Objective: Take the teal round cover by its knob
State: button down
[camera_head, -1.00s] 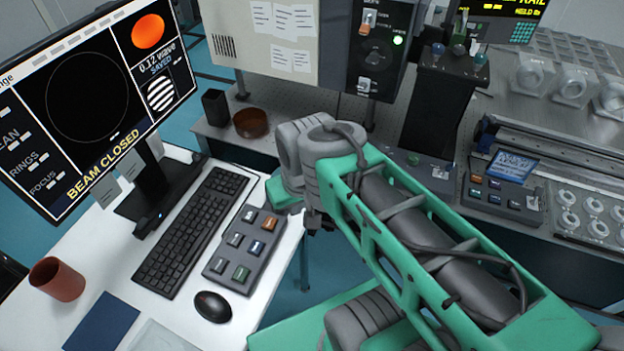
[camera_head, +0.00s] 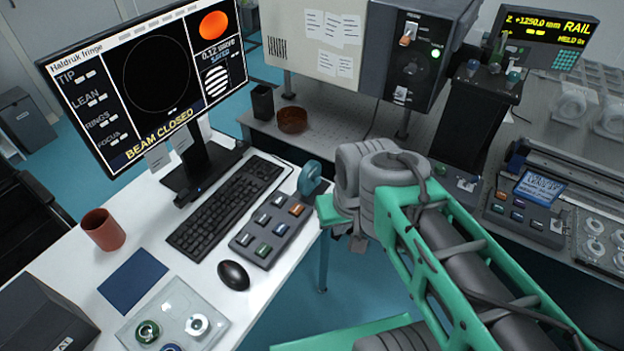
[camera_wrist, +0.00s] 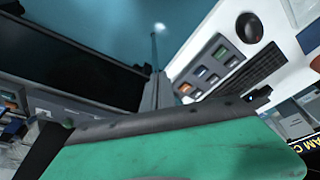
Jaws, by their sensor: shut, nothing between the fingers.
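I cannot clearly make out a teal round cover with a knob. A blue-teal rounded object (camera_head: 310,178) stands at the desk's far right corner, close to the left of my arm. I see no clear knob on it and cannot tell if it is the cover. A clear tray (camera_head: 140,328) at the front left of the desk holds a green ring (camera_head: 147,331), a white ring (camera_head: 198,325) and a blue round piece cut by the frame edge. My gripper (camera_head: 357,243) is shut and empty, mostly hidden below my wrist, beyond the desk's right edge.
The desk carries a monitor (camera_head: 150,85), keyboard (camera_head: 225,208), button box (camera_head: 272,230), mouse (camera_head: 233,275) and red-brown cup (camera_head: 103,230). A metal bench (camera_head: 340,128) with a brown bowl (camera_head: 292,119) and instruments runs behind. Open floor (camera_head: 300,290) lies between them.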

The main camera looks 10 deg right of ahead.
aim_at(309, 177)
jog(key=k, duration=1)
jog(key=z, duration=1.8)
jog(key=i, duration=1.8)
jog(key=u, duration=4.4)
jog(key=i, duration=0.5)
jog(key=z, duration=0.05)
